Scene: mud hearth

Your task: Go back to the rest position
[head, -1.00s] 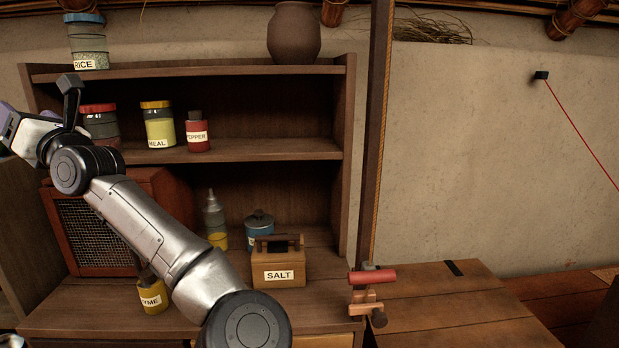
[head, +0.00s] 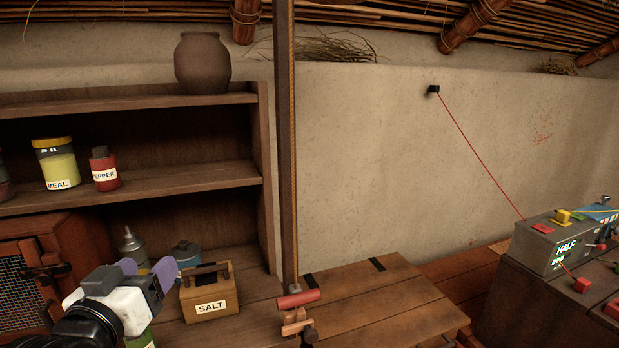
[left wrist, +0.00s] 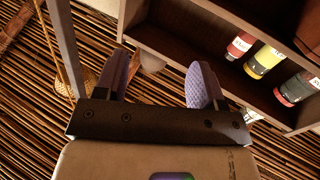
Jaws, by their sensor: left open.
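My left gripper (head: 170,268) is low at the left in the head view, in front of the shelf unit and just left of the wooden SALT box in the picture. Its purple-padded fingers are apart. In the left wrist view the two fingers of my left gripper (left wrist: 160,78) stand apart with nothing held between them. My right gripper is not in view.
The shelf unit (head: 190,180) holds a MEAL jar (head: 57,165), a PEPPER jar (head: 104,168) and a clay pot (head: 202,62). The SALT box (head: 208,293) stands on its counter. A wooden table (head: 385,300) and a grey device (head: 550,245) are to the right.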

